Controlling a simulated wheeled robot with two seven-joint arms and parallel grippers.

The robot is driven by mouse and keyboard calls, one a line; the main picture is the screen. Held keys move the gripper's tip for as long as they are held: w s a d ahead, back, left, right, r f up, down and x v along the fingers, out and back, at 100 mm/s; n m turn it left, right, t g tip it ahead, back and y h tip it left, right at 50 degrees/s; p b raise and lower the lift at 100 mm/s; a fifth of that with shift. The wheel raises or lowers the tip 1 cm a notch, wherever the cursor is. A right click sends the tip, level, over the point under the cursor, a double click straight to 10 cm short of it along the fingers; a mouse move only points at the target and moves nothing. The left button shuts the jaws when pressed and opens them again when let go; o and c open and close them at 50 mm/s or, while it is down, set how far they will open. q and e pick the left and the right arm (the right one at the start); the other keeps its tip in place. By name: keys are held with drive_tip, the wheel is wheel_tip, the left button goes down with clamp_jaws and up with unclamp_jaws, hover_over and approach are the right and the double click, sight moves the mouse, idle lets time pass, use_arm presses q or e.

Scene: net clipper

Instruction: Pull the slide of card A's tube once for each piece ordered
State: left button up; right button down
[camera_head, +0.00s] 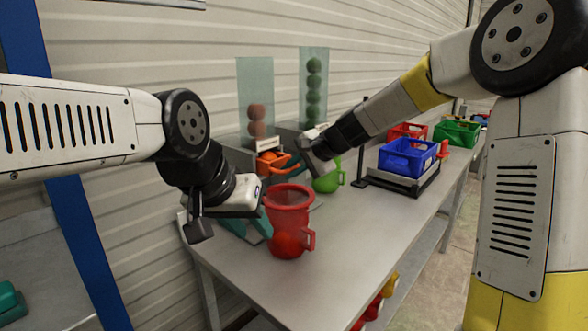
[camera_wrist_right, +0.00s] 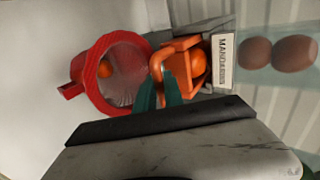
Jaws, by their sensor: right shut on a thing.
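My right gripper (camera_head: 303,163) is shut on the orange slide's handle (camera_wrist_right: 157,66); its teal fingers (camera_wrist_right: 160,88) show in the right wrist view. The orange slide (camera_head: 276,162) is at the foot of a clear tube (camera_head: 255,82) with reddish-brown balls. Its label (camera_wrist_right: 222,60) seems to read MANDARINS. An orange ball (camera_wrist_right: 199,62) sits in the slide. A red jug (camera_head: 289,210) stands in front, with an orange ball (camera_wrist_right: 106,68) inside. My left gripper (camera_head: 246,226) is left of the jug, teal fingers apart and empty. I see no card A.
A second clear tube (camera_head: 313,85) holds several green balls, with a green jug (camera_head: 328,180) below. A blue crate (camera_head: 408,157) on a dark stand, a red crate (camera_head: 407,131) and a green crate (camera_head: 456,132) are to the right. The table's front (camera_head: 330,260) is clear.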

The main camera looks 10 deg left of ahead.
sight(281, 165)
drive_tip(key=shift+s+d, duration=0.55)
drive_tip(key=shift+d, duration=0.3)
drive_tip(key=shift+s+d, duration=0.5)
drive_tip(key=shift+d, duration=0.4)
drive_tip(key=shift+s+d, duration=0.55)
drive_tip(key=shift+d, duration=0.3)
drive_tip(key=shift+a, duration=0.1)
drive_tip(key=shift+w+a+r, duration=0.1)
drive_tip(key=shift+w+a, duration=0.9)
drive_tip(key=shift+a, duration=0.4)
drive_tip(key=shift+w+a+f, duration=0.1)
drive_tip(key=shift+w+a, duration=0.85)
drive_tip(key=shift+a, duration=0.5)
drive_tip(key=shift+w+a+r, duration=0.1)
drive_tip(key=shift+w+a, duration=0.9)
drive_tip(key=shift+a, duration=0.4)
drive_tip(key=c, duration=1.4)
unclamp_jaws()
drive_tip(key=shift+s, duration=0.1)
